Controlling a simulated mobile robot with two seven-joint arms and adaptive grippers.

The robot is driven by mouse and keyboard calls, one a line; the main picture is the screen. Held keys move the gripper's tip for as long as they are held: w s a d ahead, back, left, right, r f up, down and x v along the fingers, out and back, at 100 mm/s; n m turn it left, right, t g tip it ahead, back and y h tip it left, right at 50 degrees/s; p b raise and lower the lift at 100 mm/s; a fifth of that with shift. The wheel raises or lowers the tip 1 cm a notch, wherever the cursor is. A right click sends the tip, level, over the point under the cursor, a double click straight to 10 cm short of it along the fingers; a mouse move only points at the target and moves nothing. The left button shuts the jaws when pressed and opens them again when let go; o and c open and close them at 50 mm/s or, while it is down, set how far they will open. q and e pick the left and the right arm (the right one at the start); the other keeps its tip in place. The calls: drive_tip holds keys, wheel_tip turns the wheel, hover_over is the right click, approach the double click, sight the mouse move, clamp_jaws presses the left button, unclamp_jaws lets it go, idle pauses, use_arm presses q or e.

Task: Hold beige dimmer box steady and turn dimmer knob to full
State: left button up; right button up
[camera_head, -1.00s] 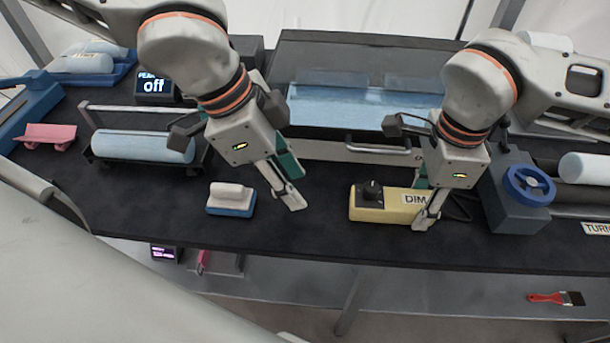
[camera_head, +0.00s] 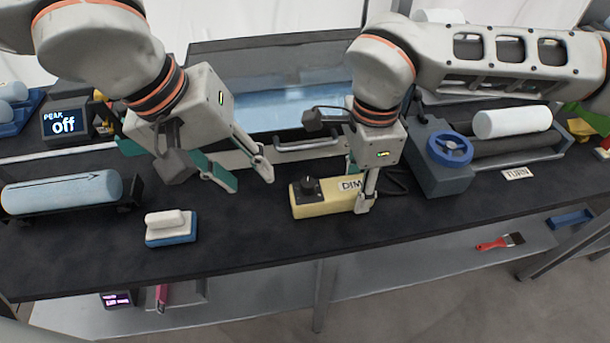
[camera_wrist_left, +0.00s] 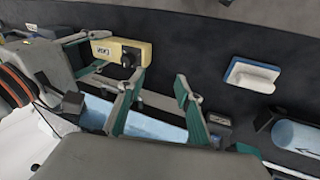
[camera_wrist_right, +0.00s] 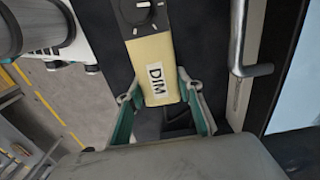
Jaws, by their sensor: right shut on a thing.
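The beige dimmer box (camera_head: 325,200) lies on the black table with a "DIM" label and a black knob (camera_head: 309,188) at its left end. In the left wrist view the box (camera_wrist_left: 101,49) and knob (camera_wrist_left: 128,60) lie beyond my left fingers. My right gripper (camera_head: 364,195) is shut on the box's right end, its fingers on either side of it; the right wrist view shows the labelled end of the box (camera_wrist_right: 155,75) between them. My left gripper (camera_head: 247,178) is open and empty, above the table to the left of the knob, apart from the box.
A white-and-blue block (camera_head: 171,228) lies left of the box. A clear-lidded tank with a metal handle (camera_head: 307,146) stands behind. A grey unit with a blue handwheel (camera_head: 449,149) stands to the right. A display (camera_head: 64,124) reads "PEAK off". The table's front edge is close.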

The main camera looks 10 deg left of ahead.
use_arm(q)
drive_tip(key=d+r+n, duration=0.2)
drive_tip(key=n, duration=2.3)
approach(308, 183)
drive_tip(key=shift+t, duration=0.4)
drive_tip(key=x, duration=0.8)
drive_tip(key=shift+s+d+f, duration=0.1)
drive_tip(key=shift+s+f, duration=0.1)
drive_tip(key=shift+f, duration=0.15)
clamp_jaws()
